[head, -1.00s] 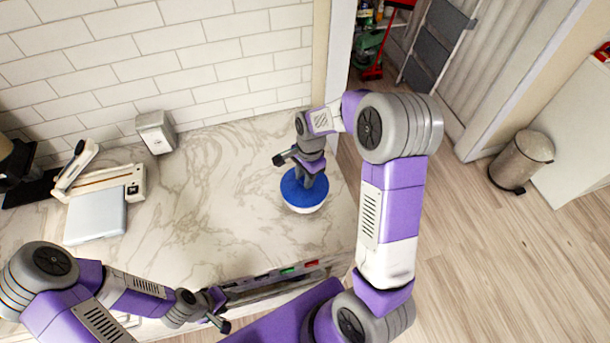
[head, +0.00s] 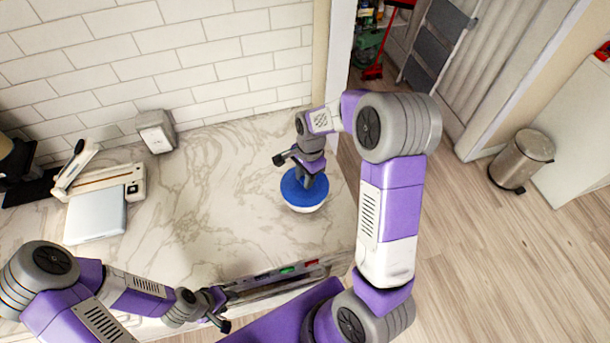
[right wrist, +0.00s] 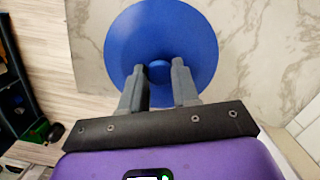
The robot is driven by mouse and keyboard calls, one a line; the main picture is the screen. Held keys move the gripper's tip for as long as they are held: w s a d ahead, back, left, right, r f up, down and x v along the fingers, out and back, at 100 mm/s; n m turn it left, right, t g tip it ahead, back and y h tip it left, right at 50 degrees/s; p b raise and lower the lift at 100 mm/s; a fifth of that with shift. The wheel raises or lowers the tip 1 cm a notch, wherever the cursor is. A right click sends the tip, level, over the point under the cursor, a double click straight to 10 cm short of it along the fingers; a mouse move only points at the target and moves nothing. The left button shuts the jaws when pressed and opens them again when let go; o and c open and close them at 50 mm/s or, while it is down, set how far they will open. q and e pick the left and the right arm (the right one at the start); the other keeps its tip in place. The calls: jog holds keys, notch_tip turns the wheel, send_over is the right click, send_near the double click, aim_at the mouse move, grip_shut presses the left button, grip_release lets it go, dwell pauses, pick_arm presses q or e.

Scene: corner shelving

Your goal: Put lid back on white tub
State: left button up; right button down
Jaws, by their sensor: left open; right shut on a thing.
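The white tub (head: 305,208) stands on the marble counter near its right end, with the blue lid (head: 293,190) over its top. I cannot tell whether the lid is fully seated. My right gripper (head: 309,184) points down at the lid's middle and is shut on its knob. In the right wrist view the round blue lid (right wrist: 160,35) fills the upper middle, its small knob (right wrist: 158,70) between the two fingers of the gripper (right wrist: 157,72). The tub is hidden under the lid there. My left gripper (head: 222,312) is open and empty, low at the counter's front edge.
A white and silver appliance (head: 100,200) and a small grey box (head: 156,131) stand on the counter to the left. The middle of the counter (head: 215,190) is clear. A tiled wall is behind. A metal bin (head: 520,160) stands on the floor at right.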

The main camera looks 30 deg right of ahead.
dwell(0.4)
jog(key=shift+c, duration=1.3)
grip_release()
jog(key=shift+r+p, duration=3)
jog(key=shift+r, duration=0.5)
jog(key=shift+c, duration=0.3)
grip_shut()
